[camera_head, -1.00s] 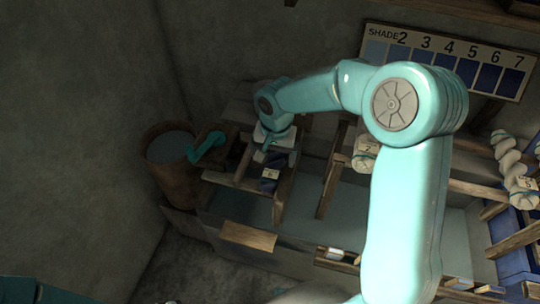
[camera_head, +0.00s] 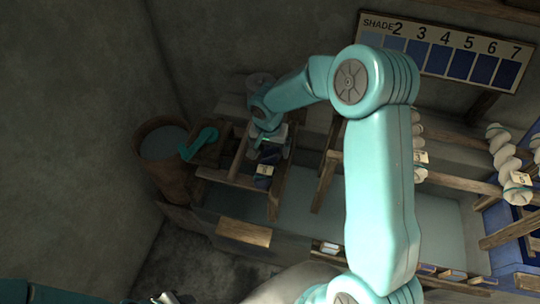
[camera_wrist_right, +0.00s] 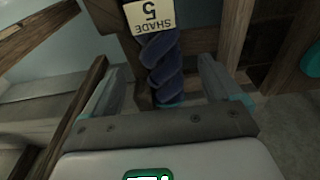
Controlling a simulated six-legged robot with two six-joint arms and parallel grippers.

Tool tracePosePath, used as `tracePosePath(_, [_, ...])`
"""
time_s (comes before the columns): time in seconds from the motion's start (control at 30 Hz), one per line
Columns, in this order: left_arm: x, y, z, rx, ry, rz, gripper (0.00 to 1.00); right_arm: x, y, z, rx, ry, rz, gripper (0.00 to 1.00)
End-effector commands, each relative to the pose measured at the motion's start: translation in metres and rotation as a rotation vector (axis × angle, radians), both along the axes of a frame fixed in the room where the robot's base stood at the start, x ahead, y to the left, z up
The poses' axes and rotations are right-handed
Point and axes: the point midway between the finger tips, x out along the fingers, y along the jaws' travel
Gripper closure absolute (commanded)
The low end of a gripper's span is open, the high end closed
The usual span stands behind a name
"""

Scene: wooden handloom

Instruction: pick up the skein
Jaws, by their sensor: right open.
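The skein (camera_head: 265,160) is a dark blue twisted hank with a pale tag, hanging at the wooden frame left of centre in the head view. In the right wrist view the skein (camera_wrist_right: 162,62) runs down between my fingers, and its tag reads SHADE 5. My right gripper (camera_head: 270,143) is at the skein's upper part; in the wrist view its fingers (camera_wrist_right: 163,78) stand apart on either side, with gaps to the skein. My left arm shows at the bottom left edge; its gripper (camera_head: 172,298) is barely in frame and its jaws cannot be made out.
A wooden bucket (camera_head: 163,157) with a teal crank (camera_head: 200,142) beside it stands left of the frame. Pale skeins (camera_head: 504,155) hang at the right. A shade board (camera_head: 445,50) is on the back wall. Wooden bars flank the skein closely.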

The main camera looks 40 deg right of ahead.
Motion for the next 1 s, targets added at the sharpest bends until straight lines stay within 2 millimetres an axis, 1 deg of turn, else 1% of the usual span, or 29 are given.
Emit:
tracePosePath(0.07, [0.000,0.000,0.003,0.000,0.000,0.000,0.57,0.001,-0.001,-0.006,0.000,0.003,-0.001,0.08])
tracePosePath(0.23, [0.000,0.000,0.014,0.000,0.000,0.000,0.57,0.005,-0.004,-0.032,0.001,0.005,0.000,0.08])
tracePosePath(0.33, [0.000,0.000,0.014,0.000,0.000,0.000,0.57,0.007,-0.006,-0.046,0.001,0.002,0.001,0.08])
tracePosePath(0.43, [0.000,0.000,0.014,0.000,0.000,0.000,0.57,0.008,-0.007,-0.052,0.001,0.001,0.000,0.08])
tracePosePath(0.63, [0.000,0.000,0.013,0.000,0.000,0.000,0.57,0.008,-0.007,-0.052,0.000,0.000,0.000,0.08])
tracePosePath(0.67, [0.000,0.000,0.013,0.000,0.000,0.000,0.57,0.008,-0.007,-0.052,0.000,0.000,0.000,0.18])
tracePosePath(0.7, [0.000,0.000,0.013,0.000,0.000,0.000,0.57,0.008,-0.007,-0.052,0.000,0.000,0.000,0.31])
tracePosePath(0.77, [0.000,0.000,0.013,0.000,0.000,0.000,0.57,0.008,-0.007,-0.052,0.000,0.000,0.000,0.51])
tracePosePath(0.8, [0.000,0.000,0.013,0.000,0.000,0.000,0.57,0.008,-0.007,-0.052,0.000,0.000,0.000,0.64])
tracePosePath(0.83, [0.000,0.000,0.013,0.000,0.000,0.000,0.57,0.008,-0.007,-0.052,0.000,0.000,0.000,0.69])
tracePosePath(0.87, [0.000,0.000,0.013,0.000,0.000,0.000,0.57,0.008,-0.007,-0.052,0.000,0.000,0.000,0.70])
tracePosePath(0.9, [0.000,0.000,0.013,0.000,0.000,0.000,0.57,0.008,-0.007,-0.052,0.000,0.000,0.000,0.75])
tracePosePath(1.0, [0.000,0.000,0.013,0.000,0.000,0.000,0.57,0.008,-0.007,-0.052,0.000,0.000,0.000,0.75])
